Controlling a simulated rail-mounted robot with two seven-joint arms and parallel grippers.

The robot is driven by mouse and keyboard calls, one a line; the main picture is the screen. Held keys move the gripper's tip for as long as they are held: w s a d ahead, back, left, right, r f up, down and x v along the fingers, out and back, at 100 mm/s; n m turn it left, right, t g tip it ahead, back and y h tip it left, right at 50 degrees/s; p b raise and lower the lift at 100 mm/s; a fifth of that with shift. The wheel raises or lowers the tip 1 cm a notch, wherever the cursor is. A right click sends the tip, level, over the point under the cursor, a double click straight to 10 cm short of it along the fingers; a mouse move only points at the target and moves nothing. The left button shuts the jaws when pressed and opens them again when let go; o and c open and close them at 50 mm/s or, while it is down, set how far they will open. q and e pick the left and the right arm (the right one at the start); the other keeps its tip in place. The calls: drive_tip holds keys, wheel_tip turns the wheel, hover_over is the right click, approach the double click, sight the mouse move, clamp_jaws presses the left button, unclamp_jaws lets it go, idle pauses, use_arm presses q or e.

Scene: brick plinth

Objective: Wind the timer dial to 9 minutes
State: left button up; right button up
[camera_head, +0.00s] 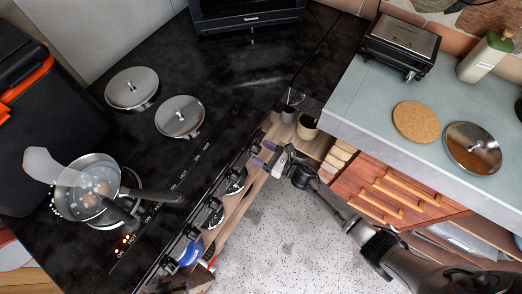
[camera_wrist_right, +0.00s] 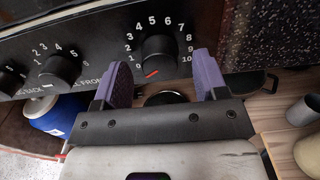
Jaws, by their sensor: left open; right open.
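The timer dial (camera_wrist_right: 160,55) is a black round knob on the dark front panel, with numbers 0 to 10 around it. Its red mark is at the lower left, close to the 0; the 9 is at its right side. My right gripper (camera_wrist_right: 161,60) is open, its two purple fingers on either side of the dial with gaps visible. I cannot tell how deep the fingers reach around it. In the head view, my right gripper (camera_head: 266,155) is at the front edge of the black cooktop, and the dial is not clearly visible there. My left gripper is not in view.
Another knob (camera_wrist_right: 60,70) sits left of the dial. A pot (camera_head: 88,190) with a utensil across it and two steel lids (camera_head: 131,88) are on the cooktop (camera_head: 235,75). A grey counter (camera_head: 360,100) with a cork mat (camera_head: 415,121) is at right. Cups (camera_head: 307,127) stand beyond the gripper.

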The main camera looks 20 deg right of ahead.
drive_tip(key=shift+w+a, duration=0.3)
drive_tip(key=shift+w, duration=0.05)
drive_tip(key=shift+c, duration=0.2)
drive_tip(key=c, duration=0.9)
